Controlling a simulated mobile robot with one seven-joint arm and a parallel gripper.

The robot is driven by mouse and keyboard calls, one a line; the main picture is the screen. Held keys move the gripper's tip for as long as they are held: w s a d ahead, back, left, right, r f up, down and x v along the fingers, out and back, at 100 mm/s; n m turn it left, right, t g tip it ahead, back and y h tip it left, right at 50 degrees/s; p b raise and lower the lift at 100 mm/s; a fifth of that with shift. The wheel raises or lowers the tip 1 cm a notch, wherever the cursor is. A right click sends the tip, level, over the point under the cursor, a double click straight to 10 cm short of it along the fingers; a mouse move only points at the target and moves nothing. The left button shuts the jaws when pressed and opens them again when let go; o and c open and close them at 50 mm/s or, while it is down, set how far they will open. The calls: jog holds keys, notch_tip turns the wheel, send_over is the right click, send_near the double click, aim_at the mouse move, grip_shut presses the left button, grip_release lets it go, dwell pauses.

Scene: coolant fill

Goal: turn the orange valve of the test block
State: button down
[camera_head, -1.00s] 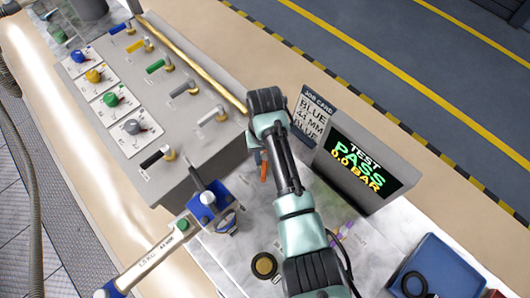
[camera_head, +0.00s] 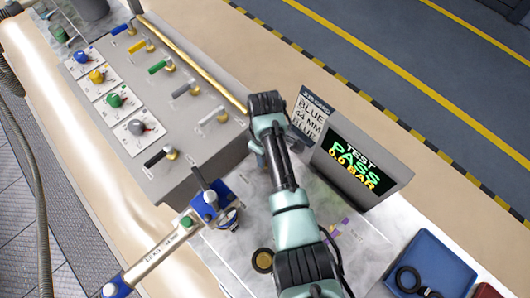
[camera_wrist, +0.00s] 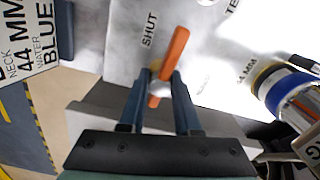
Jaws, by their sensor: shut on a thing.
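The orange valve (camera_wrist: 174,50) shows in the wrist view as a narrow bar on a pale surface of the test block (camera_wrist: 115,35). Its far end lies between the printed word SHUT on the left and a cut-off label starting TE on the right. My gripper (camera_wrist: 166,78) has its two blue-grey fingers closed on either side of the bar's near part. In the head view my arm hides the valve and the fingers. The display (camera_head: 352,162) reads TEST PASS 0.0 BAR.
A job card (camera_head: 311,113) stands beside the display. A grey panel (camera_head: 160,105) with knobs and levers is at left. A blue fitting (camera_head: 208,204) on a labelled pipe sits left of my arm. A blue tray (camera_head: 440,262) holds a black ring at lower right.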

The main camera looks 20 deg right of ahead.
jog(key=shift+n, duration=0.4)
jog(key=c, duration=0.6)
grip_release()
notch_tip(320, 180, up, 13)
jog(key=shift+r+b, duration=0.1)
jog(key=shift+b, duration=0.55)
